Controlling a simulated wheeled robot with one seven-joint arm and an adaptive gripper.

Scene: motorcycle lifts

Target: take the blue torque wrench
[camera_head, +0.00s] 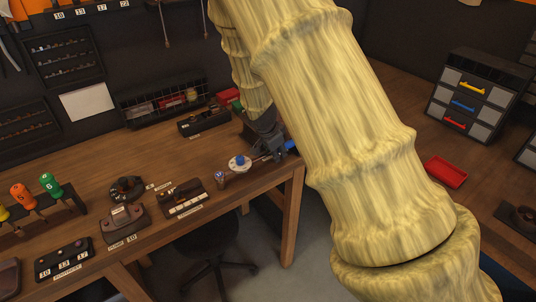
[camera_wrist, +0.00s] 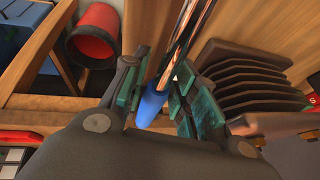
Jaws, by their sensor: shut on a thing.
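The blue torque wrench has a blue handle (camera_wrist: 151,106) and a shiny metal shaft that runs up and away in the wrist view. My gripper (camera_wrist: 163,90) has its green-padded fingers on either side of the handle, shut on it. In the head view my gripper (camera_head: 270,143) is at the right end of the wooden bench. A blue end (camera_head: 292,147), likely the wrench handle, shows beside the fingers. My arm hides part of that bench end, and I cannot tell whether the wrench touches the bench top.
The wooden bench (camera_head: 110,183) carries a white disc with a blue knob (camera_head: 240,161), a labelled block (camera_head: 184,197) and coloured-handle tools (camera_head: 51,186). A slotted dark rack (camera_wrist: 252,80) stands close right of my gripper. A red cylinder (camera_wrist: 95,32) lies left. A red tray (camera_head: 446,171) is further right.

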